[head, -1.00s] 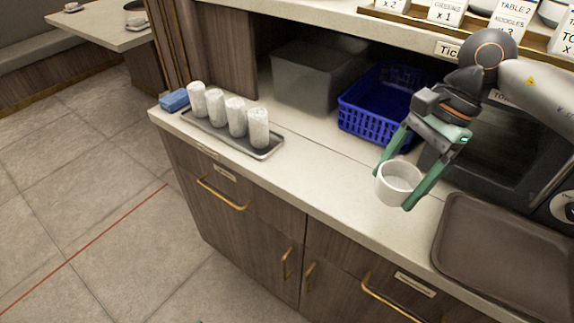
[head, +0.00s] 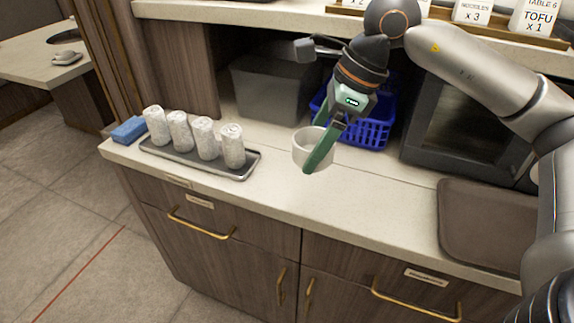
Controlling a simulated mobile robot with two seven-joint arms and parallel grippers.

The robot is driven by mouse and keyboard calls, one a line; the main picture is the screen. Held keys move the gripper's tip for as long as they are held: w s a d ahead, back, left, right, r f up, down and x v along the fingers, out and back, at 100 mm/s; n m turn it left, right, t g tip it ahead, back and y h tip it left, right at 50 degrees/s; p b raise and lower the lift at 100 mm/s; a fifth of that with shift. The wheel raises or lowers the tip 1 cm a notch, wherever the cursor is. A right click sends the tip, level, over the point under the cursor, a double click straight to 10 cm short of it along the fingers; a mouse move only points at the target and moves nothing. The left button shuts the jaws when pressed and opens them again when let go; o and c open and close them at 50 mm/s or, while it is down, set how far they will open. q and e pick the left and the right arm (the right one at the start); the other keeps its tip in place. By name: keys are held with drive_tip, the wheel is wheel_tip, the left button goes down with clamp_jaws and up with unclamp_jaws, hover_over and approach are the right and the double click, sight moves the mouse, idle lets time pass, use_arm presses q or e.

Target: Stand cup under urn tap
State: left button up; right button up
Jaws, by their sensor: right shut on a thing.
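A white cup (head: 303,148) is held upright in my right gripper (head: 314,152), above the counter. The green fingers are shut on it, and the near finger covers part of its right side. I cannot tell exactly how high above the counter it hangs. No urn or tap shows in the head view. My left gripper is not in view.
A grey tray (head: 246,172) with several white rolled towels stands left, beside a blue sponge (head: 130,129). Behind are a grey bin (head: 268,92) and a blue basket (head: 366,135). A brown tray (head: 480,215) lies right, before a dark oven (head: 455,130). The counter between is clear.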

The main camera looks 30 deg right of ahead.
drive_tip(key=w+f, duration=0.2)
drive_tip(key=w, duration=0.1)
drive_tip(key=w+d+f, duration=0.1)
drive_tip(key=w+f, duration=0.2)
drive_tip(key=w, duration=0.1)
drive_tip(key=w+f, duration=0.3)
drive_tip(key=w, duration=0.1)
drive_tip(key=shift+w+d+f+p, duration=0.1)
drive_tip(key=shift+d+f+p, duration=0.1)
drive_tip(key=shift+p, duration=0.15)
drive_tip(key=shift+w+f, duration=0.15)
drive_tip(key=shift+f, duration=0.75)
drive_tip(key=shift+w+f, duration=0.1)
drive_tip(key=shift+f, duration=0.8)
drive_tip(key=shift+f, duration=0.15)
drive_tip(key=o, duration=1.2)
